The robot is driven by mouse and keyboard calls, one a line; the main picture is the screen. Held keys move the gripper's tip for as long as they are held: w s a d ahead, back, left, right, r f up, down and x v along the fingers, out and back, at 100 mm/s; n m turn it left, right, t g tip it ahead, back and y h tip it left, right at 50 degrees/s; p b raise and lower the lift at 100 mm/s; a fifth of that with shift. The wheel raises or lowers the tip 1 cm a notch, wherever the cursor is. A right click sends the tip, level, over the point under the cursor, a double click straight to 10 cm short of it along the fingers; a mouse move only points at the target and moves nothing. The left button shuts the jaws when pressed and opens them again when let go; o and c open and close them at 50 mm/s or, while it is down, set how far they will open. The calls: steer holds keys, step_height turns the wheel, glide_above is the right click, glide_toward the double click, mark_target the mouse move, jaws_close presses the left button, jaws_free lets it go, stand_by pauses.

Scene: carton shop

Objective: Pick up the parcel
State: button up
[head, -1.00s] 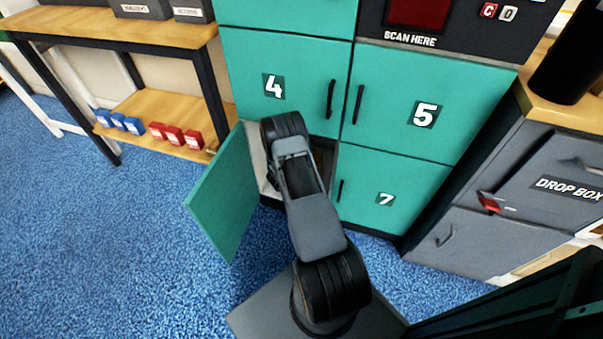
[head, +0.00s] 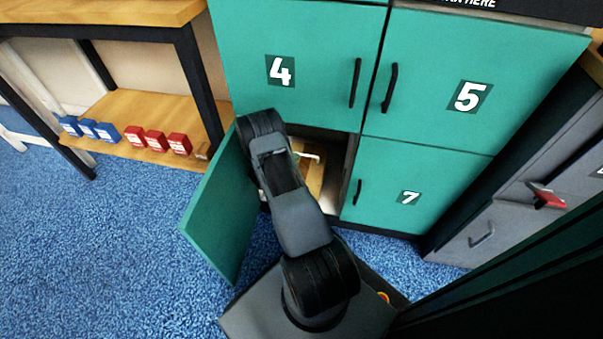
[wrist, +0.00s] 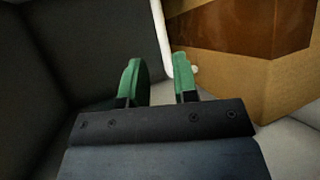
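The parcel (head: 315,180) is a tan carton inside the open lower-left locker compartment, partly hidden by my arm in the head view. A white strip like a handle (head: 309,156) shows on it. In the wrist view the parcel (wrist: 225,65) fills the upper right, with a glossy brown band across it. The white handle (wrist: 161,38) runs down towards the gap between the fingers. My gripper (wrist: 159,80) is open, its green fingers apart, just left of the parcel and near the handle. I cannot tell whether a finger touches it. The head view hides my fingers.
The open teal door (head: 222,205) stands on the left, close to my arm. Dark compartment walls (wrist: 95,45) lie left of the fingers. Shut doors 4 (head: 300,85), 5 (head: 440,110) and 7 (head: 390,195) surround the opening. A grey drop box (head: 500,215) stands right.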

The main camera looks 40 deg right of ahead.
mark_target(305, 155)
steer(key=shift+w+d+f+b, duration=0.15)
steer(key=shift+d+f+b, duration=0.25)
steer(key=shift+d+f, duration=0.2)
steer(key=b+x, duration=0.4)
steer(key=x, duration=0.2)
steer(key=shift+d, duration=0.2)
steer(key=shift+r, duration=0.1)
jaws_close()
steer(key=shift+a, duration=0.1)
stand_by(0.6)
